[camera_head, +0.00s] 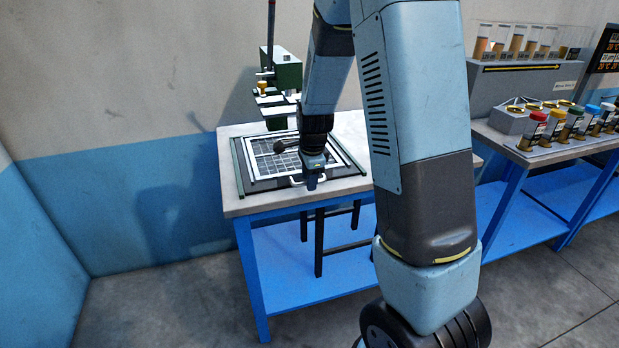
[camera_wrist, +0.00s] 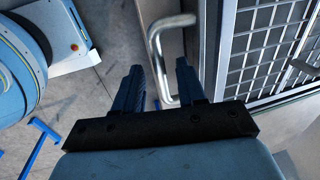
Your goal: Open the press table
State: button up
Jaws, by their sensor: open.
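The press table is a flat gridded plate (camera_head: 262,166) with a white frame on dark rails, lying on the grey workbench top. It also shows at the upper right in the wrist view (camera_wrist: 268,42). A pale metal handle (camera_head: 295,182) sticks out at its front edge. In the wrist view the bent handle bar (camera_wrist: 155,50) runs down between my two dark fingers. My gripper (camera_head: 312,186) is at the front edge of the plate, open, with a finger on each side of the handle (camera_wrist: 160,72). I cannot tell whether either finger touches it.
A green press (camera_head: 287,76) stands on the bench behind the plate, near the wall. A dark stool (camera_head: 320,240) stands under the bench's front edge. A second bench on the right holds colour-capped jars (camera_head: 555,128) and a grey rack (camera_head: 510,80). Floor at the left is clear.

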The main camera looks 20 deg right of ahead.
jog(key=shift+c, duration=0.4)
grip_shut()
